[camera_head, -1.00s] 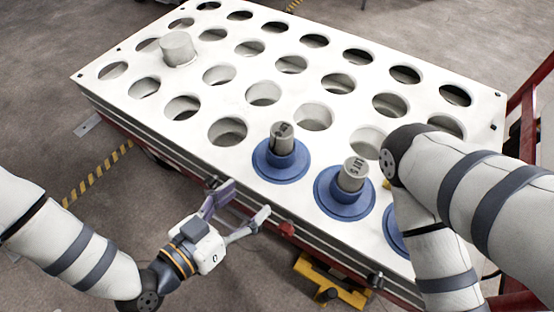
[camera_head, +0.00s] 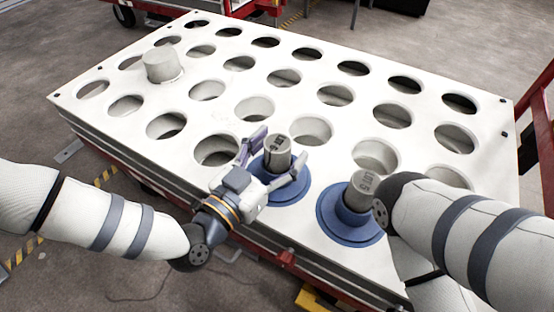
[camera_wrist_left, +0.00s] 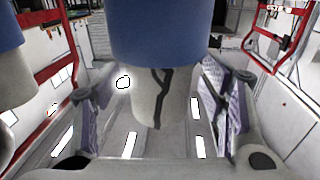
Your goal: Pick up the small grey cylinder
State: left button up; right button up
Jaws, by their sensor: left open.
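A small grey cylinder (camera_head: 277,152) with dark markings stands upright in a blue flanged holder (camera_head: 281,190) near the front edge of the white table. My left gripper (camera_head: 279,147) is open, with one finger on each side of this cylinder. In the left wrist view the cylinder (camera_wrist_left: 150,95) appears below the blue holder (camera_wrist_left: 165,30), between the two spread fingers, with gaps beside it. A similar grey cylinder (camera_head: 362,188) stands in another blue holder (camera_head: 340,225) to the right. My right gripper is not in view; only its arm shows.
The white table (camera_head: 330,150) has rows of round holes. A wider pale cylinder (camera_head: 163,65) stands at its back left. My right arm crosses the front right corner, close to the second holder. A red frame (camera_head: 538,125) stands at the right.

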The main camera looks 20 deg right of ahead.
pick_arm(q)
grip_shut()
jog(key=shift+r, duration=0.1)
jog(key=shift+r, duration=0.1)
